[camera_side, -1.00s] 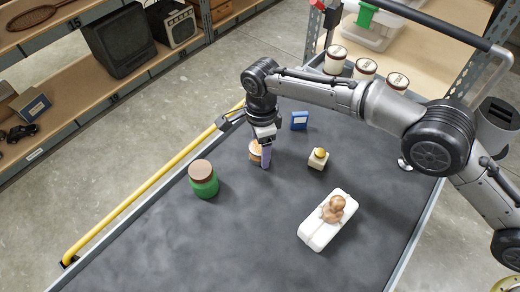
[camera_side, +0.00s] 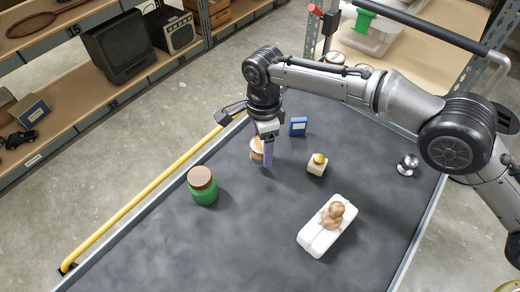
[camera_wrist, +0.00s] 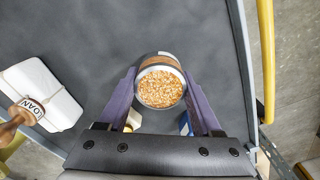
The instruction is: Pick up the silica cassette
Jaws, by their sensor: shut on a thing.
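The silica cassette (camera_wrist: 160,87) is a short round canister with a pale rim and orange grains showing at its end. In the wrist view it sits between the two purple fingers of my gripper (camera_wrist: 162,95), which are shut on it from both sides. In the side view, the cassette (camera_side: 256,146) is partly hidden behind the near finger of my gripper (camera_side: 265,152). It appears slightly above the dark table top, though the gap is hard to judge.
A yellow rail (camera_side: 140,200) runs along the left edge.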

